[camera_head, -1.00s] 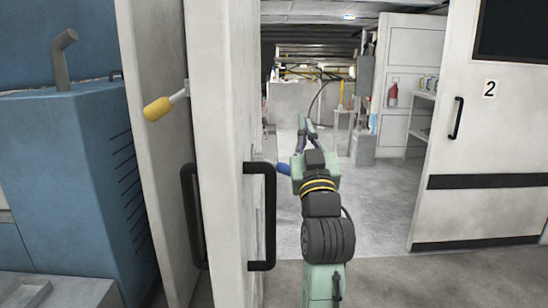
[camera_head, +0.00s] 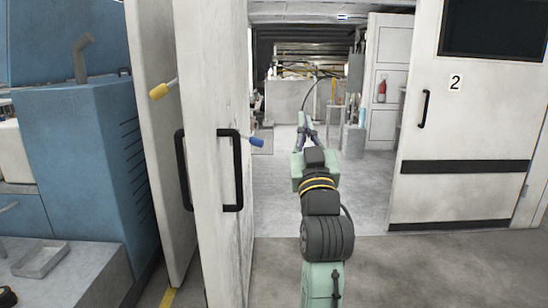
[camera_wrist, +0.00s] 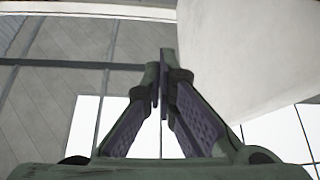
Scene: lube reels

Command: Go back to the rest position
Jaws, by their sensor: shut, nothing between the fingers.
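My gripper (camera_head: 306,130) is at the end of my green arm, which reaches forward in the doorway in the head view. In the wrist view my gripper (camera_wrist: 161,82) has its two fingers closed together at the tips, with nothing between them. The wrist view shows a ceiling with dark beams and bright panels behind the fingers, and a pale rounded surface at the upper right that I cannot identify.
A white door (camera_head: 212,120) with black handles stands open just left of my arm. A blue lever (camera_head: 257,142) and a yellow lever (camera_head: 160,91) stick out from the door panels. A door marked 2 (camera_head: 470,120) is at right. A blue machine (camera_head: 85,170) stands far left. The doorway floor (camera_head: 370,190) is clear.

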